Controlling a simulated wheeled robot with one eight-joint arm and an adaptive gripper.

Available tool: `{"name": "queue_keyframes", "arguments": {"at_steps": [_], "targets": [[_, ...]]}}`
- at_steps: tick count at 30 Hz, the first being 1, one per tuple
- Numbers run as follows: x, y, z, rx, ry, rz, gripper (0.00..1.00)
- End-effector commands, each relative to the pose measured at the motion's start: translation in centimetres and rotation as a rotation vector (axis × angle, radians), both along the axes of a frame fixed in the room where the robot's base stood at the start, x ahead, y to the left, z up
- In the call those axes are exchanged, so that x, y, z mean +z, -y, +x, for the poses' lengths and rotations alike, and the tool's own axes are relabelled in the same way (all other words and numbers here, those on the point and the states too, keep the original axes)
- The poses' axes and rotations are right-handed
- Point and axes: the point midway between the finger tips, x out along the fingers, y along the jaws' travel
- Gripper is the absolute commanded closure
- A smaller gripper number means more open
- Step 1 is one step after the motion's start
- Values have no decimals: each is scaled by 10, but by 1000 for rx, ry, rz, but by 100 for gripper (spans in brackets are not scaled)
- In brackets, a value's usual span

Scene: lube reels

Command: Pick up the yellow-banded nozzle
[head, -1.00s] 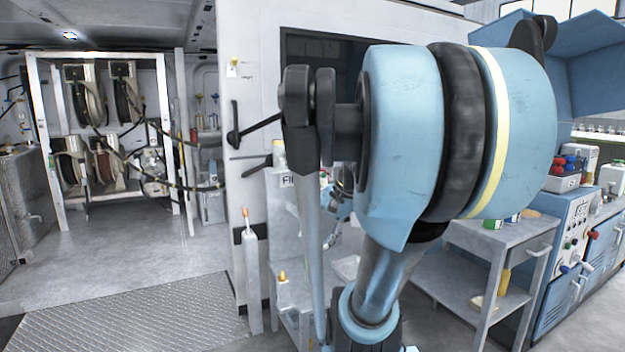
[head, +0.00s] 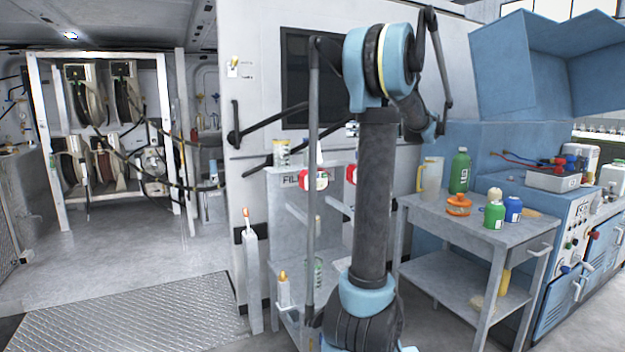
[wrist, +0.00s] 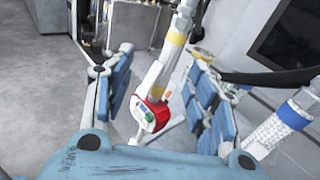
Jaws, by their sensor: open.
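In the wrist view, the yellow-banded nozzle (wrist: 176,38) is a pale tube with a yellow band, running down to a red and white part with a green face. My gripper (wrist: 162,65) is open, with blue padded fingers to the left and right of the nozzle in the picture. I cannot tell how far beyond the fingertips it is. In the head view, a pale cylinder with yellow on it (head: 281,153) shows above the grey rack and looks like this nozzle. My arm hides my gripper there.
A second pale tube with a blue band (wrist: 297,100) is close on the right in the wrist view. The grey rack (head: 285,222) stands before the white wall. A cart (head: 470,230) with bottles is to the right. Open floor (head: 150,245) is at left.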

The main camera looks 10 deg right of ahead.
Motion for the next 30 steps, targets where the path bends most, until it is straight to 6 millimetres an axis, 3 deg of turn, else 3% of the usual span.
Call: {"name": "queue_keyframes", "arguments": {"at_steps": [3,8,24,30], "targets": [[11,23,7,-14,-15,65,48],[16,28,12,-17,-23,99,48],[16,-51,52,-15,-23,99,48],[16,-72,63,-16,-23,99,48]]}}
